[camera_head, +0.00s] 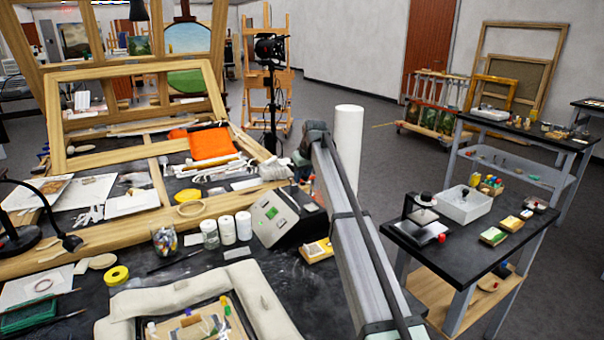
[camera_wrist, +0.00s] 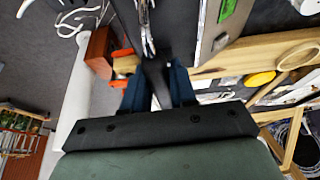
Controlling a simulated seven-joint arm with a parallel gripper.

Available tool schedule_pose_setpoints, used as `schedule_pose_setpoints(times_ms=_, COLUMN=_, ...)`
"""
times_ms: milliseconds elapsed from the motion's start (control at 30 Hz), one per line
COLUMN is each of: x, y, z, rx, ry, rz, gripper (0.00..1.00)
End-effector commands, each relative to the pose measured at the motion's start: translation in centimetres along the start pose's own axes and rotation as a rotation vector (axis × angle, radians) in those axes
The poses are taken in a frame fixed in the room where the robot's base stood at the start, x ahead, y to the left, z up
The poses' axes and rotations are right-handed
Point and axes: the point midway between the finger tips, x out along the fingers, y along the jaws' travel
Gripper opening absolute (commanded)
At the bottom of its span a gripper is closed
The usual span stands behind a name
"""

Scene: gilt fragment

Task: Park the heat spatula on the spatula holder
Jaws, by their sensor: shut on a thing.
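In the wrist view my gripper (camera_wrist: 157,98) is shut on a dark handle between its two blue-grey fingers. I take this to be the heat spatula (camera_wrist: 156,72); a thin metal part continues from it toward the top of the picture. A grey control box with a green display (camera_head: 285,215) stands on the black bench in the head view. Its grey panel (camera_wrist: 212,28) is beside the metal part in the wrist view. I cannot clearly pick out the spatula holder. In the head view my arm hides part of the bench, and the spatula cannot be made out.
White jars (camera_head: 236,228) and a glass jar of coloured pieces (camera_head: 165,241) stand left of the control box. In the wrist view, a red-brown block (camera_wrist: 101,52) is left of the fingers. White cables lie behind the control box.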

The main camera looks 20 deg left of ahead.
Motion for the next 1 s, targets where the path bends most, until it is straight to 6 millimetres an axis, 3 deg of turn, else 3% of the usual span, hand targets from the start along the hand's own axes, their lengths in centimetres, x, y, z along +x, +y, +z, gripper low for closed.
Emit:
schedule_pose_setpoints(times_ms=600, x=3.7, y=0.0, z=1.6, rx=0.0, ry=0.0, rz=0.0, gripper=0.0)
schedule_pose_setpoints(times_ms=1000, x=4.7, y=0.0, z=2.0, rx=0.0, ry=0.0, rz=0.0, gripper=0.0)
